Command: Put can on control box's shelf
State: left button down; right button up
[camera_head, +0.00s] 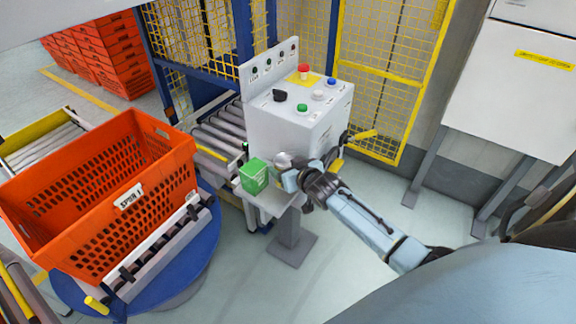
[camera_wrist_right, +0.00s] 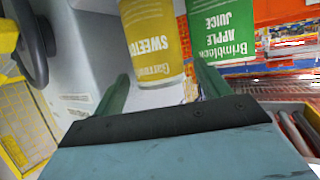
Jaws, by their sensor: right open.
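The yellow sweetcorn can (camera_wrist_right: 157,38) stands on the small shelf (camera_head: 272,206) at the front of the grey control box (camera_head: 315,118). In the head view only its pale round top (camera_head: 283,160) shows clearly; my right gripper (camera_head: 285,178) hides much of the rest. A green apple juice carton (camera_head: 253,177) stands beside it on the left; it also shows in the wrist view (camera_wrist_right: 221,32). In the wrist view my right gripper (camera_wrist_right: 162,82) is open, with one finger on each side of the can's near end. I cannot tell whether either finger touches it. My left gripper is out of view.
An orange tote (camera_head: 105,195) sits on a blue turntable (camera_head: 190,278) at the left. Roller conveyor (camera_head: 220,132) and yellow mesh fencing (camera_head: 385,70) lie behind. The control box's top carries buttons and a black knob. Floor in front of the pedestal is clear.

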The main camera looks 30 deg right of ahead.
jog(key=shift+r, duration=0.1)
jog(key=shift+s+r, duration=0.1)
jog(key=shift+s, duration=0.1)
jog(key=p+v, duration=0.2)
jog(key=v, duration=0.9)
jog(key=shift+s, duration=0.3)
jog(key=s+a+f+g, duration=0.1)
jog(key=s+f+g, duration=0.1)
jog(key=s+f, duration=0.5)
jog(key=s+a+f+n+g, duration=0.1)
jog(key=s+a+f+g, duration=0.2)
jog(key=f, duration=0.9)
jog(key=s+f+g, duration=0.2)
jog(key=s+f, duration=0.4)
jog(key=f, duration=0.3)
jog(key=s+a+f+g, duration=0.1)
jog(key=s+f, duration=0.3)
jog(key=s, duration=0.4)
jog(key=s+a+f+n+g, duration=0.1)
jog(key=s+a+f+g, duration=0.1)
jog(key=s, duration=0.6)
jog(key=s+a+f+n+g+y, duration=0.1)
jog(key=s+a+f+g, duration=0.1)
jog(key=s+f, duration=0.4)
jog(key=shift+s+a, duration=0.6)
jog(key=shift+s, duration=0.5)
